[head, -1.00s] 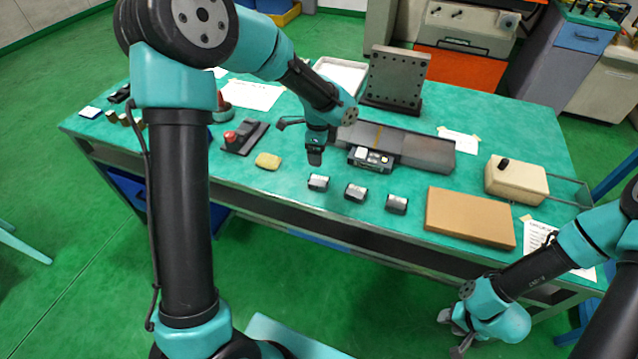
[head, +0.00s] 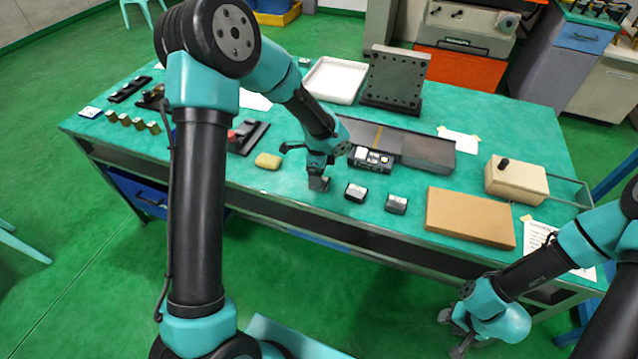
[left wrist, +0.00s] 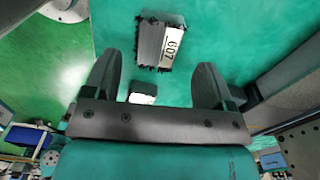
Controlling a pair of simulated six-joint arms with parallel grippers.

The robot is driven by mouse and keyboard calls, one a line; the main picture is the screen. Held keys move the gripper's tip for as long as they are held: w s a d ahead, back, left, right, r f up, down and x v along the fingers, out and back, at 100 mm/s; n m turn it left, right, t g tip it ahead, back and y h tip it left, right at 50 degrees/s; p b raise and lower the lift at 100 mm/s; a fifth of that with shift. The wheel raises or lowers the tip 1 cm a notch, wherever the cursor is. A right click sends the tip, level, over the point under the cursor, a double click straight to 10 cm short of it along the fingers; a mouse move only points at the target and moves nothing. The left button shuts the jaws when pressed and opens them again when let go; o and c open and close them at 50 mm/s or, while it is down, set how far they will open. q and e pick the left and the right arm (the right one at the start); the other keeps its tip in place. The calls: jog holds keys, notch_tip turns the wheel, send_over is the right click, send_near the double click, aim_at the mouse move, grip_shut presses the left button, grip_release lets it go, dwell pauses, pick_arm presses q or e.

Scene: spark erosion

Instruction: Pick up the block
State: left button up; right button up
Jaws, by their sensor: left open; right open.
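Three small dark blocks with light tops stand in a row near the table's front edge in the head view. My left gripper (head: 319,186) is low over the leftmost one and largely hides it. The middle block (head: 356,192) and right block (head: 397,204) are in plain view. In the left wrist view, a block labelled 607 (left wrist: 160,45) lies beyond the open fingers, apart from them. A second pale-topped piece (left wrist: 143,98) shows partly between the fingers. My right gripper (head: 457,335) is open and empty, off the table's front side.
A yellow sponge-like piece (head: 268,161) lies left of my left gripper. A dark device with buttons (head: 371,159) and a long grey rail (head: 425,150) stand behind the blocks. A brown slab (head: 470,217) lies to the right. The table's front edge is close.

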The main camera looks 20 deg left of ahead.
pick_arm(q)
notch_tip(320, 180, down, 4)
jog(key=shift+s+f, duration=0.1)
jog(key=shift+f, duration=0.15)
dwell(0.4)
jog(key=c, duration=1.3)
jog(key=shift+r, duration=0.15)
jog(key=shift+c, duration=0.2)
jog(key=shift+r, duration=1.4)
jog(key=shift+s+r, duration=0.15)
jog(key=shift+r, duration=0.2)
jog(key=s+d, duration=0.3)
jog(key=s, duration=0.4)
jog(key=s+d+r, duration=0.1)
jog(key=s+d, duration=0.2)
jog(key=s, duration=0.4)
jog(key=shift+d+r, duration=0.15)
jog(key=shift+d, duration=0.25)
jog(key=shift+s, duration=0.1)
